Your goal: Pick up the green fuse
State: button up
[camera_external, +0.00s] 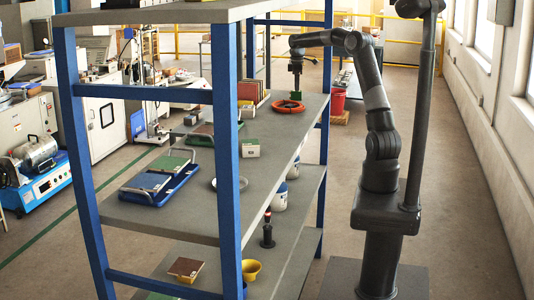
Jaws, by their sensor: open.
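A small green object (295,96), which looks like the green fuse, is at the far end of the blue-framed rack's middle shelf. It is beside or just behind an orange ring (288,106). My gripper (296,87) points down from the bent arm, directly above the green object. Its fingers are open. They are too small here to tell whether they are around the green object or just above it.
The top shelf (175,13) and blue posts (226,150) bound the space. A red bucket (337,100) stands behind.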

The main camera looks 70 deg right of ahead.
aim_at(296, 93)
jog(key=f, duration=0.5)
jog(key=shift+w+a, duration=0.2)
jog(key=shift+a, duration=0.1)
jog(key=shift+c, duration=0.4)
jog(key=c, duration=1)
jog(key=shift+r, duration=0.15)
